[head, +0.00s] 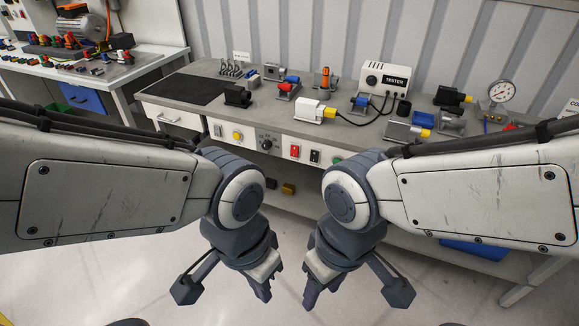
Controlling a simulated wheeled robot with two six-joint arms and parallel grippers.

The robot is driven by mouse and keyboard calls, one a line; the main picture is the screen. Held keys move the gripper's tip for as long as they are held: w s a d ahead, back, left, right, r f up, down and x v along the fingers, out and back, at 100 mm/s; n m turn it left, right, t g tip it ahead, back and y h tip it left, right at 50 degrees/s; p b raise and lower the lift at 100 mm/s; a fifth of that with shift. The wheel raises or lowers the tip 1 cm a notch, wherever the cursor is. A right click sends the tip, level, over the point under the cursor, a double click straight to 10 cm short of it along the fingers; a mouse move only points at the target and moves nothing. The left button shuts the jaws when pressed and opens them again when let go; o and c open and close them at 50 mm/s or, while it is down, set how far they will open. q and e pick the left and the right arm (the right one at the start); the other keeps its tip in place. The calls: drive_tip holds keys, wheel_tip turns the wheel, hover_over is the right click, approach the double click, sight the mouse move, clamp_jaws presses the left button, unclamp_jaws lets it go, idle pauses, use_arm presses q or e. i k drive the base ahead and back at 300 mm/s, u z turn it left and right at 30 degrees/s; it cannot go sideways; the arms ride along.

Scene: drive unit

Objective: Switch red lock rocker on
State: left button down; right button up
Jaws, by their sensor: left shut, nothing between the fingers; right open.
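The red rocker (294,151) sits on a white plate in the front panel of the grey workbench (205,100). Its on or off position is too small to tell. My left gripper (263,291) hangs low in front of the bench, below and left of the rocker, shut and empty. My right gripper (311,297) hangs beside it, below and slightly right of the rocker, open and empty. Both are well apart from the panel.
A black rocker (314,156) and a green button (337,159) are right of the red rocker; a black knob (266,143) and yellow button (236,135) are left. Motors and a tester (385,78) stand on the bench.

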sight(294, 150)
drive_tip(key=k, duration=0.45)
drive_tip(key=u, duration=0.3)
drive_tip(key=i, duration=1.45)
drive_tip(key=z, duration=0.45)
